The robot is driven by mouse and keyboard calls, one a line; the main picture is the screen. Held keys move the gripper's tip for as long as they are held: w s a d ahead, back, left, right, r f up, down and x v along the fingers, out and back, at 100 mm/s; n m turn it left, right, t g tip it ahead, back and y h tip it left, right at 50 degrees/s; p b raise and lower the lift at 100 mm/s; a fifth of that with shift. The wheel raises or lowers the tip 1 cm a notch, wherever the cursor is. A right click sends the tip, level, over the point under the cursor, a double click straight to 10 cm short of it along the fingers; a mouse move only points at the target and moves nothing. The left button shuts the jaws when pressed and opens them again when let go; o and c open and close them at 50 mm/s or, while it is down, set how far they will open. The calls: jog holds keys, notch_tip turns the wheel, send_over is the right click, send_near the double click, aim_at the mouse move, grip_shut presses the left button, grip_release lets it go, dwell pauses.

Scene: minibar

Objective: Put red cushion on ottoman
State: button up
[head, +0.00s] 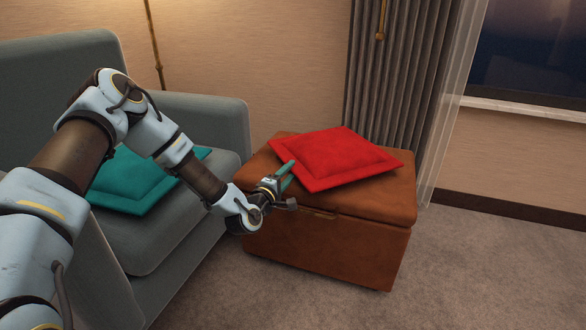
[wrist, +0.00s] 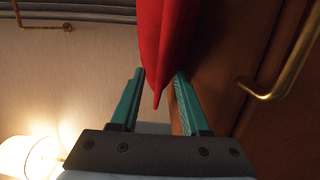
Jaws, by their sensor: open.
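The red cushion (head: 335,158) lies flat on top of the brown leather ottoman (head: 385,208), turned at an angle to its edges. In the wrist view, a corner of the red cushion (wrist: 165,45) points down toward the space between my fingertips. My gripper (head: 285,172) is open at the ottoman's near left side, close to the cushion's left corner. In the wrist view, my gripper's teal fingers (wrist: 158,88) are spread apart with the cushion's tip between or just beyond them. I cannot tell whether they touch it.
A grey sofa (head: 215,115) with a teal cushion (head: 140,185) stands at the left, beside the ottoman. The ottoman has a brass handle (wrist: 285,80) on its front. A grey curtain (head: 400,80) hangs behind it. Carpet (head: 480,260) at the right is clear.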

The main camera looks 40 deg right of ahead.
jog(key=p+v, duration=0.1)
jog(key=v, duration=0.8)
jog(key=shift+s, duration=0.1)
